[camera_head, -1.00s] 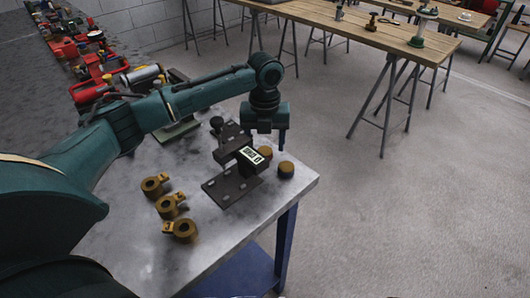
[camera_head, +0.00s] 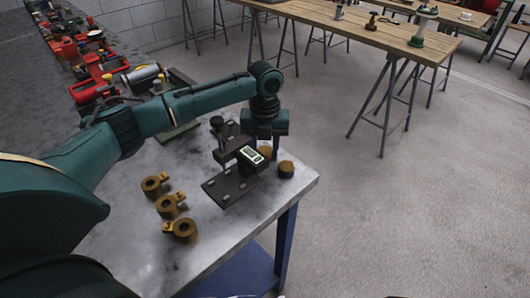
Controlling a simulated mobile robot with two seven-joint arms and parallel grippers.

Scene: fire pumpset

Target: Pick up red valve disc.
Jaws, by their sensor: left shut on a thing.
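My left gripper (camera_head: 267,137) reaches down over the far right part of the grey metal bench. It is shut on a small brown disc (camera_head: 265,153), which is partly hidden behind a dark fixture with a display (camera_head: 250,155). A second brown disc with a dark side (camera_head: 286,169) stands free just to the right, near the bench's right edge. Neither disc looks clearly red. My right gripper is not in view.
The dark fixture stands on a slotted plate (camera_head: 226,188) close in front of the gripper. Several brass ring clamps (camera_head: 170,206) lie at the front left. Red pump equipment (camera_head: 92,90) is at the back left. Wooden trestle tables (camera_head: 390,35) stand beyond the open floor.

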